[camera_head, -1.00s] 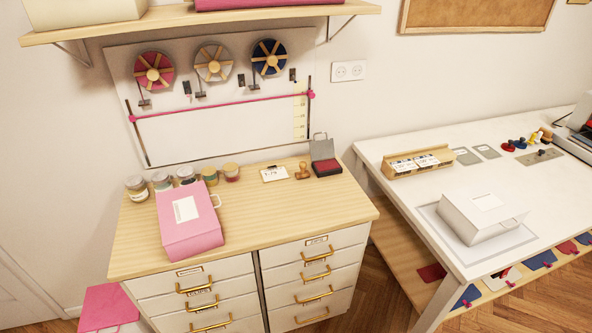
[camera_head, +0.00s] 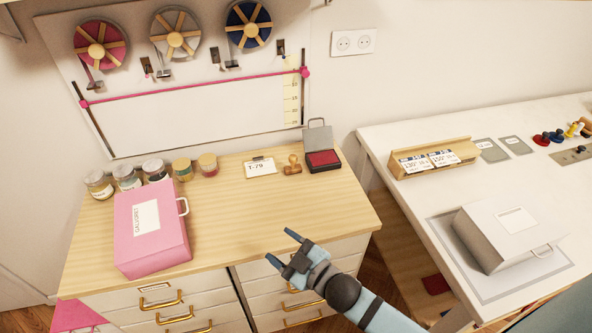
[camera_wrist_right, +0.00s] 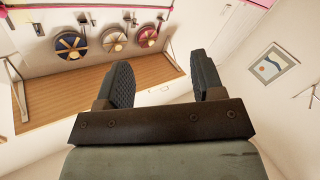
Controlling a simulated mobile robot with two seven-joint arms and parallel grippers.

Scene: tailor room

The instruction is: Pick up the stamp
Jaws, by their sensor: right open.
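The wooden stamp (camera_head: 292,165) stands on the wooden cabinet top, between a small card marked T-79 (camera_head: 260,167) and an open ink pad case (camera_head: 321,150) with a red pad. My right gripper (camera_head: 279,247) is open and empty at the cabinet's front edge, in front of and below the stamp in the picture, apart from it. In the right wrist view my right gripper's two fingers (camera_wrist_right: 163,80) are spread with nothing between them; the stamp does not show there. My left gripper is not in view.
A pink box (camera_head: 150,228) lies on the left of the cabinet top (camera_head: 235,222), with several jars (camera_head: 153,170) behind it. The middle of the top is clear. At right, a white table (camera_head: 410,212) holds a white box (camera_head: 505,235) and a wooden card holder (camera_head: 434,158).

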